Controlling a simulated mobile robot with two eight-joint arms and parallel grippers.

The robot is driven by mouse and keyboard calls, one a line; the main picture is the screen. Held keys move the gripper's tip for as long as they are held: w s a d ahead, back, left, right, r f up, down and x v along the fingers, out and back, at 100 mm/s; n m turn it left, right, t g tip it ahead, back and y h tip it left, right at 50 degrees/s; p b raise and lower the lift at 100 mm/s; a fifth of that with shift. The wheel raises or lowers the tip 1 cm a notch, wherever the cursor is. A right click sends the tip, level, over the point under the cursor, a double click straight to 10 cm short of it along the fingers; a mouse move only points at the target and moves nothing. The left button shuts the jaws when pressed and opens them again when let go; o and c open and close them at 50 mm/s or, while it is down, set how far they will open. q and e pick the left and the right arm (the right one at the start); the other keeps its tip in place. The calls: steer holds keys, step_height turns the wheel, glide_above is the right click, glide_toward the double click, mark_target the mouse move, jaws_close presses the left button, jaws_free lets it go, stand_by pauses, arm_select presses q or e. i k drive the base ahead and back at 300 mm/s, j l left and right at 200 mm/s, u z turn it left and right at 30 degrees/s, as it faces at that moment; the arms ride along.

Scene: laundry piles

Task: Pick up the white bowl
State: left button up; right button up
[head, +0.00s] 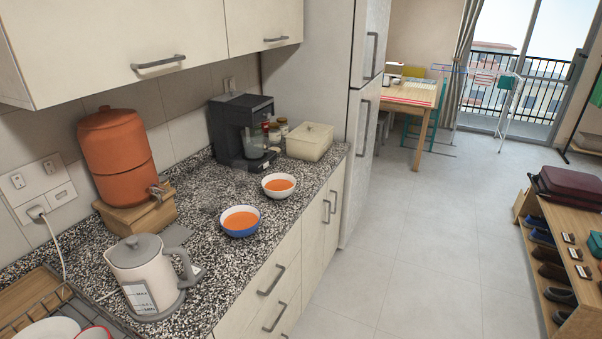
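A white bowl (279,195) with orange contents stands upright on the speckled counter, near its front edge, in the head view. A second bowl (241,232), blue outside with a pale rim and the same orange contents, stands nearer to me and a little to the left, apart from the white one. Neither of my grippers shows in the head view, and nothing is touching the white bowl.
On the speckled counter (215,280) are a kettle (146,278), an orange clay dispenser (117,150) on a wooden stand, a black coffee machine (240,130), jars and a cream box (310,141). Cabinets hang above. The floor (430,240) to the right is open, up to a shoe rack (550,265).

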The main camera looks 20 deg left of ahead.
mark_target(280, 186)
steer(key=i+u, duration=0.25)
steer(key=i, duration=0.2)
steer(key=i+l+u, duration=0.25)
steer(key=i, duration=0.2)
steer(key=i+l+u, duration=0.25)
steer(key=i, duration=0.2)
steer(key=i+l+u, duration=0.15)
steer(key=u, duration=0.25)
steer(key=i+l+u, duration=0.25)
steer(key=u, duration=0.15)
steer(key=i+l+u, duration=0.2)
steer(key=u, duration=0.2)
steer(key=i+l+u, duration=0.15)
steer(key=l+u, duration=0.35)
steer(key=l, duration=0.15)
steer(key=l+u, duration=0.5)
steer(key=l, duration=0.15)
